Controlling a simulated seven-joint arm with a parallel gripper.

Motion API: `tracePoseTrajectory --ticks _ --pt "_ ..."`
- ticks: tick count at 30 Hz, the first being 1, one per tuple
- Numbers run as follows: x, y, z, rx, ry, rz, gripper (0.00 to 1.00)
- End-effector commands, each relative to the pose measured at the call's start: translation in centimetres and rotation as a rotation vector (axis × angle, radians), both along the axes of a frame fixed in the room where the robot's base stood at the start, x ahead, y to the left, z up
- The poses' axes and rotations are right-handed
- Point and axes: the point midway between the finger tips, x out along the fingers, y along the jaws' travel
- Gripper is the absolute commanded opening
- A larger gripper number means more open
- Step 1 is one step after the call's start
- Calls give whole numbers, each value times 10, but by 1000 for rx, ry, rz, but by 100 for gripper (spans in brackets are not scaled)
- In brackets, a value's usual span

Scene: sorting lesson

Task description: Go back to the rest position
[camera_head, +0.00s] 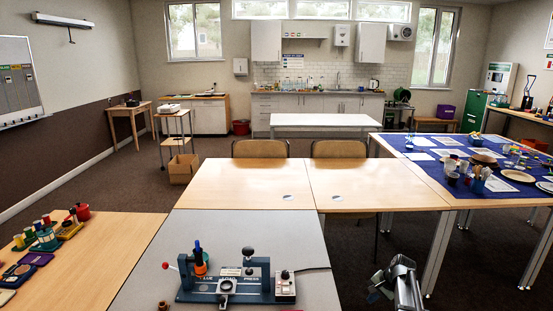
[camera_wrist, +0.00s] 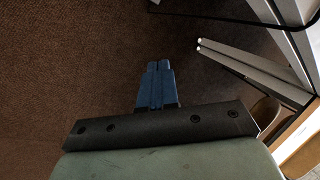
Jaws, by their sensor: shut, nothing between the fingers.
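My gripper (camera_wrist: 158,68) is in the middle of the wrist view. Its two blue fingers are shut together with nothing between them, over the brown carpet (camera_wrist: 75,60). In the head view my arm (camera_head: 398,284) shows at the bottom, right of the grey bench, folded low; the fingertips cannot be made out there.
A grey bench (camera_head: 200,235) carries a blue press fixture (camera_head: 228,288). Wooden tables (camera_head: 240,185) stand beyond it. A blue-covered table (camera_head: 440,180) with cups and plates is at right. In the wrist view, metal table legs (camera_wrist: 250,68) are close on the right; carpet is free on the left.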

Motion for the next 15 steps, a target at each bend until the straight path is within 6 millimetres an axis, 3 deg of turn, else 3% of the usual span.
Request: tracePoseTrajectory --ticks 3,7,11,15 --pt "-20 -35 -29 41 -6 -108 0" --pt "-44 -48 -61 68 2 -172 0" --pt "-69 -40 -95 77 28 -174 0" --pt "-103 -14 -134 77 75 -127 0"
